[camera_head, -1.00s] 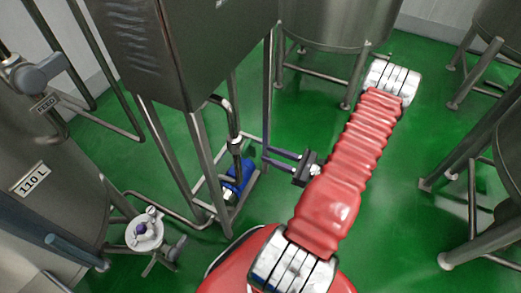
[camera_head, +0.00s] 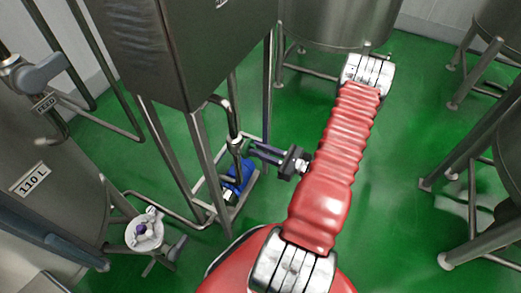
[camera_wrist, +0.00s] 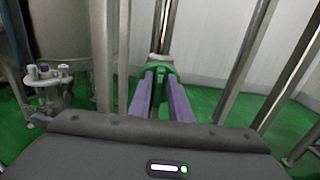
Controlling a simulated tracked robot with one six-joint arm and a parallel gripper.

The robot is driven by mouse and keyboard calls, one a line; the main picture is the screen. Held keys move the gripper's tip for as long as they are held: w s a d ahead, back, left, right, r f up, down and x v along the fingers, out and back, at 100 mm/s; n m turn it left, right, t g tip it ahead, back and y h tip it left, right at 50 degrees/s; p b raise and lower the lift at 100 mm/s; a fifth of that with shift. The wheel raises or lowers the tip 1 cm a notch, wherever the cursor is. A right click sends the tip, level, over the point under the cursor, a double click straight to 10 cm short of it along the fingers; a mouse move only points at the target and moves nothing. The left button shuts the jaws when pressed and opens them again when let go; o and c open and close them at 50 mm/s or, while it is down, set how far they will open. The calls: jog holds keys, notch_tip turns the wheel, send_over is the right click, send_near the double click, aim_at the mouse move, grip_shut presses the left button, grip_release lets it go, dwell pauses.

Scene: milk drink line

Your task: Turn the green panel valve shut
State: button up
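The green valve (camera_wrist: 160,73) shows in the wrist view, straight ahead at the tips of my gripper's purple fingers. A pale fitting and a vertical pipe rise behind it. My gripper (camera_wrist: 160,82) has its two fingers apart, one on each side of the valve's near part. I cannot tell whether either finger touches it. In the head view my gripper (camera_head: 254,151) points left toward the pipe under the steel cabinet. The green of the valve cannot be made out there.
The steel cabinet (camera_head: 185,45) stands on legs above the blue pump (camera_head: 238,177). A steel tank (camera_head: 335,20) is behind. The labelled tank (camera_head: 45,190) and a round fitting with a purple centre (camera_head: 144,231) are at left. Green floor (camera_head: 410,140) is open at right.

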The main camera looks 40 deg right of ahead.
grip_shut()
jog(key=shift+d+m, duration=0.1)
jog(key=shift+m, duration=0.3)
jog(key=m, duration=0.5)
jog(key=d+f+m, duration=0.1)
jog(key=m, duration=1.1)
jog(key=shift+w+d+f, duration=0.3)
jog(key=shift+d+f, duration=0.05)
jog(key=shift+f, duration=0.05)
jog(key=shift+m, duration=0.3)
jog(key=shift+o, duration=1.7)
grip_release()
jog(key=shift+a, duration=0.15)
